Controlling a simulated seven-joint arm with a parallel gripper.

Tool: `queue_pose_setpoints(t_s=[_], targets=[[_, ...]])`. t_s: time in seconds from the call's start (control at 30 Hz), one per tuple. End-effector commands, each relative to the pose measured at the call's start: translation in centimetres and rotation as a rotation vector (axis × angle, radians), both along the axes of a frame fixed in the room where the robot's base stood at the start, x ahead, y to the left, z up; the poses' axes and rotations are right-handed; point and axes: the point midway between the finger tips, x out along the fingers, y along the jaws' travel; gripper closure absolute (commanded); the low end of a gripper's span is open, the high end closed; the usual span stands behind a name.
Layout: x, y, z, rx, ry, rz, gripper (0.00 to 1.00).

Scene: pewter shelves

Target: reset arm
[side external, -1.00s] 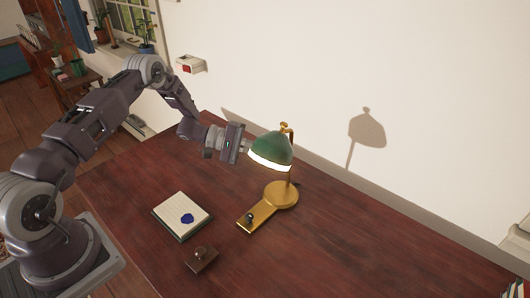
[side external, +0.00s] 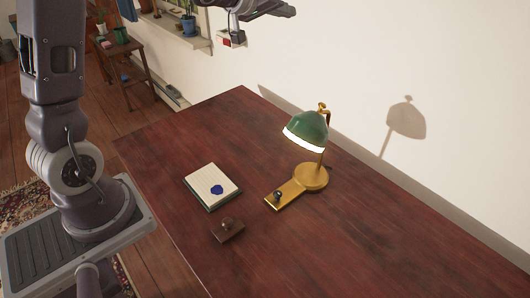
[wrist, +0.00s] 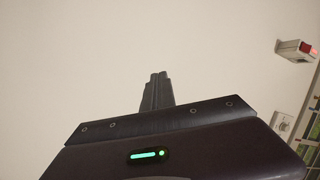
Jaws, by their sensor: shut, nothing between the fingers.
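My gripper (wrist: 157,76) shows in the wrist view with its fingers together and empty, pointing toward a bare pale wall. In the side external view my arm stands upright at the left and reaches across the top edge of the picture. Its end is high, well above the desk and clear of everything on it; the fingertips are hard to make out there.
On the dark red desk (side external: 330,235) are a green-shaded lit lamp with a brass base (side external: 311,178), a notepad with a blue seal (side external: 211,184) and a small brown block (side external: 227,230). A wall box with a red light (wrist: 297,50) is at the right in the wrist view.

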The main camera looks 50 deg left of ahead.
Motion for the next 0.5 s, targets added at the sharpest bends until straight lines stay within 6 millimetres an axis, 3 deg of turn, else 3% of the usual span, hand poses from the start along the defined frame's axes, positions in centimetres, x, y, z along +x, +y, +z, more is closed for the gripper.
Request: queue_pose_setpoints(t_s=[0.03,0.1,0.17,0.2,0.3,0.4,0.5], targets=[[-3.5,-1.0,2.4,0.089,0.037,0.044,1.0],[-9.5,-2.3,3.6,0.199,0.148,0.082,1.0],[-15.2,-3.9,3.3,0.267,0.265,0.068,1.0],[-18.9,-5.2,2.6,0.298,0.343,0.036,1.0],[-27.3,-8.5,0.2,0.348,0.512,-0.096,1.0],[-33.6,-11.2,-2.2,0.372,0.624,-0.249,1.0],[-37.6,-13.0,-3.8,0.384,0.685,-0.366,1.0]])
